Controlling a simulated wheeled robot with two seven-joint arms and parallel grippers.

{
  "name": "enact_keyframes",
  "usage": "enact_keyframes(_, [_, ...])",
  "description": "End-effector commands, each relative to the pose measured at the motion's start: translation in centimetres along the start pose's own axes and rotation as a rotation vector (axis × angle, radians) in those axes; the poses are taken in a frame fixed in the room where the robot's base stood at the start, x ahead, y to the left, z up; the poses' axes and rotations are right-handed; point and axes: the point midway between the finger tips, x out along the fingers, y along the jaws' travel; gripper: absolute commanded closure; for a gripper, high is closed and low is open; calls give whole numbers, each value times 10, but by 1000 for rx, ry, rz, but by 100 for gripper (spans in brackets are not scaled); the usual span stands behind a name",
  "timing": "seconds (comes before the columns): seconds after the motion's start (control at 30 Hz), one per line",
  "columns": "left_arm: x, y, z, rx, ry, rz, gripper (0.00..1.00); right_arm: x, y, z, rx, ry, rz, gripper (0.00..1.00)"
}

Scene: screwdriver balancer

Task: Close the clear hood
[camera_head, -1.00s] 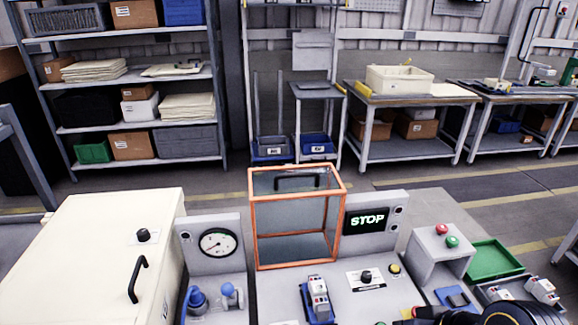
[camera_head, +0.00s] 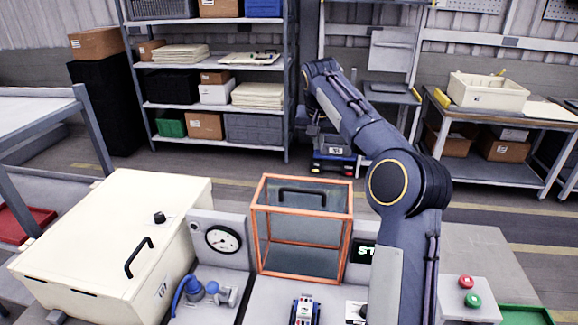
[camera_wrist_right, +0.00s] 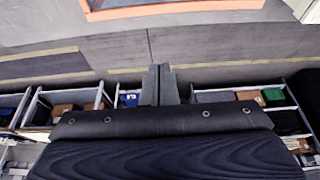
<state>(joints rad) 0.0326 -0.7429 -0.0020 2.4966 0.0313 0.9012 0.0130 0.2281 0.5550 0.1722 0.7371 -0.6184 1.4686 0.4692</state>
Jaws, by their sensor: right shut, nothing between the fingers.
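The clear hood (camera_head: 302,228) is a box with orange edges and a black handle (camera_head: 302,192). It stands upright at the back of the grey bench, between the gauge panel and the STOP display. Part of its orange edge (camera_wrist_right: 170,10) shows at the top of the wrist view. My right arm reaches up and forward past the hood's right side. My right gripper (camera_head: 313,118) hangs beyond and above the hood in the head view, apart from the handle. In the wrist view its fingers (camera_wrist_right: 160,72) are together and empty. My left gripper is out of view.
A cream cabinet (camera_head: 110,245) stands left of the gauge panel (camera_head: 221,240). Blue valve parts (camera_head: 192,290) sit in front of the gauge. My right arm partly hides the STOP display (camera_head: 362,252). Red and green buttons (camera_head: 470,292) are at the right.

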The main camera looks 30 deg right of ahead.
Motion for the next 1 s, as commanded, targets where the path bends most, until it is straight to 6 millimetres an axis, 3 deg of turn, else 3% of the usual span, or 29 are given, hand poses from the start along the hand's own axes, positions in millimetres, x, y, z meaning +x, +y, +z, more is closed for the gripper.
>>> enact_keyframes(0.27, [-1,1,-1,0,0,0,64,23,2,-5,20,-3,14,100])
enact_keyframes(0.67, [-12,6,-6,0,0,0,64,106,3,-5,19,-4,12,100])
enact_keyframes(1.0, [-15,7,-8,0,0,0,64,92,2,28,18,0,10,100])
